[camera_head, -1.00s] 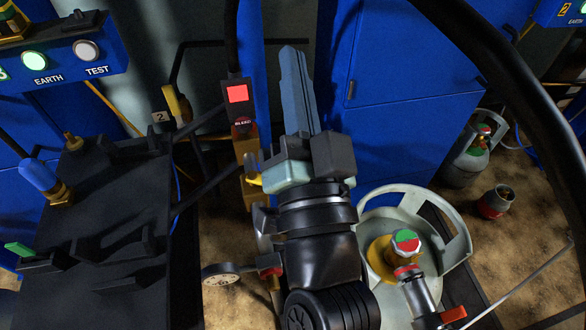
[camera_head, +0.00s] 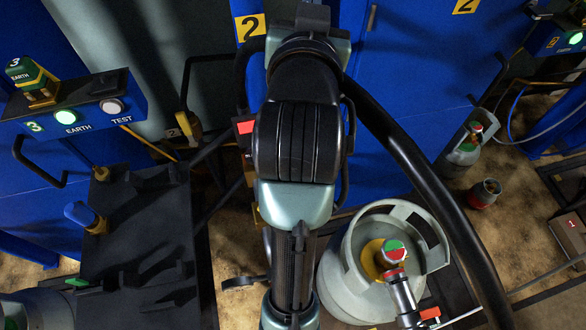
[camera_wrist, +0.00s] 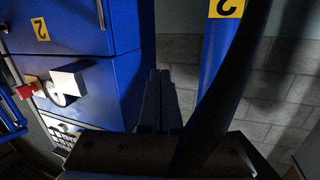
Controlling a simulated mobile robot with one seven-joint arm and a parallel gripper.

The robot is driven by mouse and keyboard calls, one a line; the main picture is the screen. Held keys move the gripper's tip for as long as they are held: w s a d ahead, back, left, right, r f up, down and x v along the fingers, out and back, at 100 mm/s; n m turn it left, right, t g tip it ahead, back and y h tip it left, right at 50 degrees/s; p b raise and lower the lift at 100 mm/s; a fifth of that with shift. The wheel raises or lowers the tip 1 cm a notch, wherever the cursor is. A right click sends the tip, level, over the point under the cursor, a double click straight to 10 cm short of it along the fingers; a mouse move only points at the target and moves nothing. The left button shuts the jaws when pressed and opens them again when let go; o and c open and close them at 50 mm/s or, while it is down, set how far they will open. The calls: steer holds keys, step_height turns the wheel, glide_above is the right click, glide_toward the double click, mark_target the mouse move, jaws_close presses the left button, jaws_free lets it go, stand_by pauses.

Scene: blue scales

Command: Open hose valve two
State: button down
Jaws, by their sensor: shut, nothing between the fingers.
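A yellow valve-like part (camera_head: 190,124) stands beside a small tag marked 2 (camera_head: 173,132), left of centre in the head view. I cannot tell for sure that it is hose valve two. A block with a red light (camera_head: 244,128) sits to its right, mostly hidden behind my arm. My gripper (camera_wrist: 158,103) is shut and empty in the wrist view, its dark fingers pointing away over open space. In the head view the arm rises up the middle and the fingertips do not show. The gripper touches neither the yellow part nor the block.
A thick black hose (camera_head: 420,165) curves down on the right. A grey gas cylinder (camera_head: 350,275) stands below it. Blue cabinets (camera_head: 420,70) fill the back. A black rack (camera_head: 150,220) and an EARTH/TEST panel (camera_head: 90,105) are at left. A blue post (camera_wrist: 213,60) shows in the wrist view.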

steer(key=s+f+g+p, duration=0.4)
steer(key=f+p, duration=0.1)
steer(key=f, duration=0.4)
steer(key=s+f+g+p, duration=0.4)
steer(key=s+f+p, duration=0.1)
steer(key=f, duration=0.5)
steer(key=s+f+m+g+p, duration=0.1)
steer(key=s+f+g+p, duration=0.3)
steer(key=f, duration=0.6)
steer(key=shift+s+a+f+g+h+p, duration=0.2)
steer(key=shift+s+g+h+p, duration=0.2)
steer(key=shift+g+p, duration=0.25)
